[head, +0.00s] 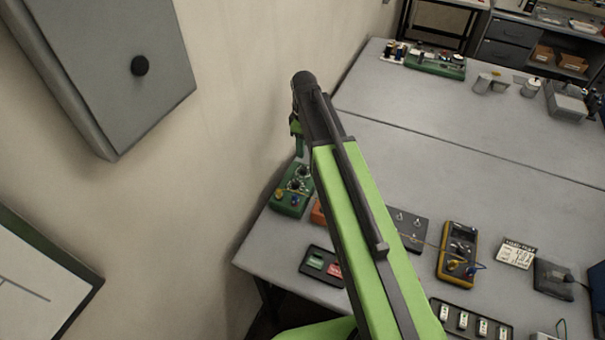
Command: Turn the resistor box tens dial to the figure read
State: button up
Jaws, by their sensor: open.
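A green box (292,188) with dark round dials and small coloured terminals stands at the left edge of the bench, close to the wall. It looks like the resistor box. Its dial figures are too small to read. My arm reaches up across the middle of the view, and my gripper (298,143) hangs below its far end. The gripper is open, appears empty, and is apart from the box in the picture, above it. Its fingers are partly hidden by the arm. A yellow multimeter (458,254) lies right of my arm; its reading is not legible.
A grey switch panel (410,228), a black tray with green and red labels (325,264), and an orange thing (318,212) partly behind my arm are nearby. A printed card (517,253) lies right. A grey wall cabinet (110,65) juts out upper left. The bench's middle is clear.

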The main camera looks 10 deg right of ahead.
aim_at(303, 169)
notch_tip(303, 169, down, 11)
jog(key=b, duration=0.9)
jog(key=shift+f+b, duration=0.1)
jog(key=shift+b, duration=0.2)
grip_shut()
